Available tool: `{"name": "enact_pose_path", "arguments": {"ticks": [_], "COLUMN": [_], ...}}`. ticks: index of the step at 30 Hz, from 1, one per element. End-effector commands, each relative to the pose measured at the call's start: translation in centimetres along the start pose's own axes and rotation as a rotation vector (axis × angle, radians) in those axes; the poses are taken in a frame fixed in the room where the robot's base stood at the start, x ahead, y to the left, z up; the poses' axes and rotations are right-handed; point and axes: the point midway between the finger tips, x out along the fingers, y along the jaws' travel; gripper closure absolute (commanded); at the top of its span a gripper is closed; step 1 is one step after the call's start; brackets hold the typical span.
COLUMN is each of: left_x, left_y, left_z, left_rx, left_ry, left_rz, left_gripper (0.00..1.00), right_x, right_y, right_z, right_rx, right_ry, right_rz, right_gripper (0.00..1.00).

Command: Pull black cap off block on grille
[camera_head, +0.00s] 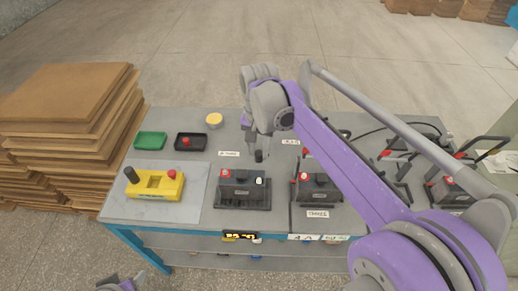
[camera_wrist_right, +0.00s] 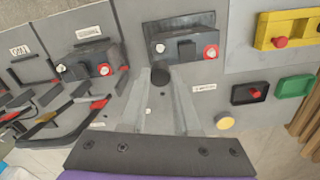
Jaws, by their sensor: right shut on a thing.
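My right gripper (camera_head: 258,150) is shut on a small black cap (camera_head: 259,156), held above the table's back half. The right wrist view shows the cap (camera_wrist_right: 160,76) between the fingertips, apart from the blocks. Just in front of it stands a dark block (camera_head: 242,191) with a red cap at its left end and a bare pale terminal at its right. The block (camera_wrist_right: 184,46) also shows in the wrist view. I cannot clearly make out a grille under it. A purple and grey part of my left arm shows at the bottom left edge; its jaws cannot be made out.
A yellow block (camera_head: 155,185) with black and red caps stands left. Behind it are a green tray (camera_head: 150,141), a black tray (camera_head: 191,142) holding a red cap, and a yellow round dish (camera_head: 214,119). Another dark block (camera_head: 318,190) stands right. Brown boards (camera_head: 70,95) are stacked left.

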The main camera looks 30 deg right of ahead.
Motion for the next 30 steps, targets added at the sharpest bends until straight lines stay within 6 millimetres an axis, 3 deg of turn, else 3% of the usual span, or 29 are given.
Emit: {"name": "enact_pose_path", "arguments": {"ticks": [30], "left_x": [-1.9], "left_y": [0.0], "left_z": [-2.9], "left_rx": [0.000], "left_ry": [0.032], "left_rz": [0.000], "left_gripper": [0.35], "right_x": [-4.3], "right_y": [-0.1], "right_z": [-0.1], "right_rx": [0.000], "right_ry": [0.001], "right_rz": [-0.001], "right_gripper": [1.00]}}
